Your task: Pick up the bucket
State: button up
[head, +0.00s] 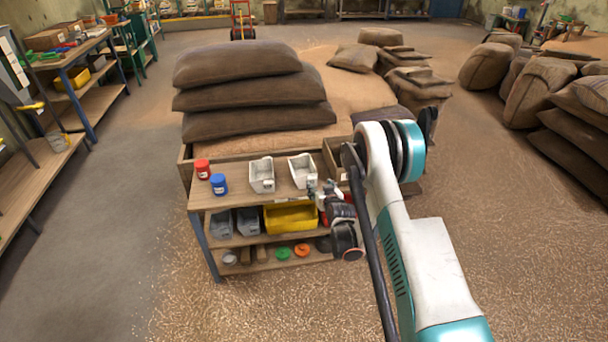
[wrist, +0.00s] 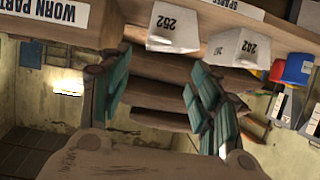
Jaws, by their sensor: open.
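Two small white buckets stand on the top of a wooden workbench (head: 235,196). The left bucket (head: 262,175) is nearer the jars; it also shows in the wrist view, marked 202 (wrist: 237,48). The right bucket (head: 301,170) is marked 252 in the wrist view (wrist: 175,30). My gripper (head: 320,188) is at the bench's right front, close to the right bucket. In the wrist view, which looks upside down, my gripper's teal-padded fingers (wrist: 160,92) are spread apart with nothing between them. Both buckets appear beyond the fingertips, apart from them.
A red jar (head: 202,169) and a blue jar (head: 219,185) stand left of the buckets. Lower shelves hold a yellow bin (head: 291,217) and grey bins. Stacked brown sacks (head: 250,92) rise behind the bench. Grain covers the floor to the right; the floor at left is mostly clear.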

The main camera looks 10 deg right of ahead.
jog(key=b, duration=0.2)
send_near(313, 179)
jog(key=w, duration=0.4)
jog(key=w+f+b, duration=0.2)
jog(key=w+f, duration=0.1)
jog(key=shift+w+a, duration=0.15)
jog(key=shift+a, duration=0.05)
jog(key=shift+w+f, duration=0.1)
jog(key=shift+w, duration=0.45)
jog(key=c, duration=0.9)
